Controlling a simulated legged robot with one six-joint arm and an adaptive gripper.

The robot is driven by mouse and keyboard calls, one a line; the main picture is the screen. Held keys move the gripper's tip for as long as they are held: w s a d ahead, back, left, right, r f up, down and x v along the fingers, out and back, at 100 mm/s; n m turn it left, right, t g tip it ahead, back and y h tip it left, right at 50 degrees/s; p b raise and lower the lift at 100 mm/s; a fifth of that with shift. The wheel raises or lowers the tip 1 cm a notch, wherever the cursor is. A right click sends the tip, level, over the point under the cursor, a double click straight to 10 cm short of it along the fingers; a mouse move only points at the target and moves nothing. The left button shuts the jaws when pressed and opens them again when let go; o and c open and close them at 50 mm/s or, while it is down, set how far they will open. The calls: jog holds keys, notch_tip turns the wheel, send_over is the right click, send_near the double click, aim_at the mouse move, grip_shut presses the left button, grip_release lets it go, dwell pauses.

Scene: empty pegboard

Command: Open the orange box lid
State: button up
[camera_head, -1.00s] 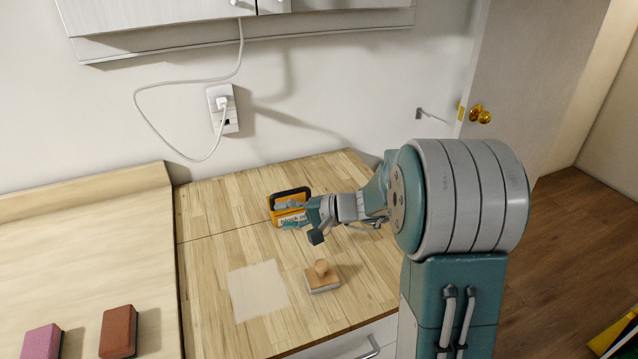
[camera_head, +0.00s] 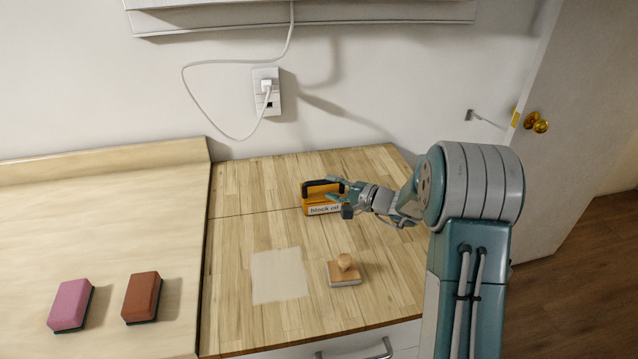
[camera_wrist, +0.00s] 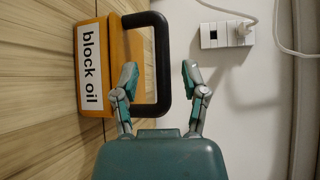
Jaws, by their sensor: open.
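The orange box (camera_head: 318,203) stands on the wooden counter near the wall, with a "block oil" label on its front and a black handle (camera_head: 322,184) at its top. The wrist view shows the box (camera_wrist: 126,50), turned sideways, with its black handle (camera_wrist: 161,62). My gripper (camera_head: 337,193) is open at the upper right side of the box. In the wrist view my gripper (camera_wrist: 159,75) has one finger within the handle's outline and the other beyond the handle's outer bar. I cannot tell whether either finger touches the handle. Nothing is held.
A wooden block with a round knob (camera_head: 345,270) and a pale square patch (camera_head: 279,275) lie nearer on the counter. Pink (camera_head: 70,305) and brown (camera_head: 141,297) blocks lie at left. A wall outlet (camera_head: 266,92) with a cable is behind.

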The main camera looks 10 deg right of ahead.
aim_at(325, 183)
jog(key=w, duration=0.1)
jog(key=w+a, duration=0.1)
jog(key=w, duration=0.1)
jog(key=shift+a+f, duration=0.2)
jog(key=shift+f, duration=0.1)
jog(key=shift+w+a, duration=0.1)
jog(key=shift+a, duration=0.5)
grip_shut()
jog(key=shift+d, duration=0.15)
jog(key=shift+d, duration=0.1)
